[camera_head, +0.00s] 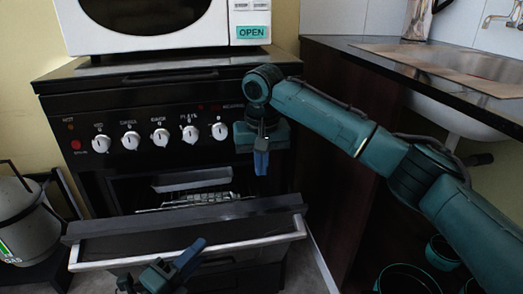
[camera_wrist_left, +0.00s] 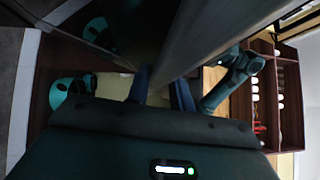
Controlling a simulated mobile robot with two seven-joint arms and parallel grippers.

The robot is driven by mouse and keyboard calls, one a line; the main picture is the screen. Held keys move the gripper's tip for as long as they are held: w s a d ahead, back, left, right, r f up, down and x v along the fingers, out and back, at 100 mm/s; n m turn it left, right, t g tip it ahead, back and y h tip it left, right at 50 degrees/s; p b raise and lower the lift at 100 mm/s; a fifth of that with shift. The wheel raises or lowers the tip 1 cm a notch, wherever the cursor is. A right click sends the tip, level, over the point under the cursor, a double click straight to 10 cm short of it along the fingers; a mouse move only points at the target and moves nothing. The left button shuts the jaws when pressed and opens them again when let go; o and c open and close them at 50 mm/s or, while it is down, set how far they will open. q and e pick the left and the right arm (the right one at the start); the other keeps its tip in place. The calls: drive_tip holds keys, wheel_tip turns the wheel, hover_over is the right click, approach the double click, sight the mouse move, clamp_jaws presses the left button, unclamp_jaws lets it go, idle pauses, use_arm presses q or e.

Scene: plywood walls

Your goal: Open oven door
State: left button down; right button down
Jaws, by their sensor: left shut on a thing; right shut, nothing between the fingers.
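The black oven (camera_head: 168,95) stands ahead with its door (camera_head: 180,222) partly open, tilted down toward me. A wire rack (camera_head: 190,200) shows inside. A silver handle (camera_head: 250,243) runs along the door's front edge. My left gripper (camera_head: 163,266) is at the handle near the bottom of the head view, shut on it. In the left wrist view its two blue fingers (camera_wrist_left: 162,92) stand either side of the long grey handle bar (camera_wrist_left: 195,40). My right gripper (camera_head: 262,160) hangs in front of the oven's right side, above the door, shut and empty.
A white microwave (camera_head: 165,42) sits on the stove top. Several white knobs (camera_head: 160,138) line the oven front.

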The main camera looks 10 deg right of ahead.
use_arm(q)
drive_tip(key=shift+f, duration=0.4)
use_arm(e)
drive_tip(key=f, duration=0.1)
drive_tip(key=s+f, duration=0.2)
drive_tip(key=f, duration=0.1)
drive_tip(key=shift+f, duration=0.1)
drive_tip(key=shift+s+f, duration=0.25)
drive_tip(key=shift+s, duration=0.4)
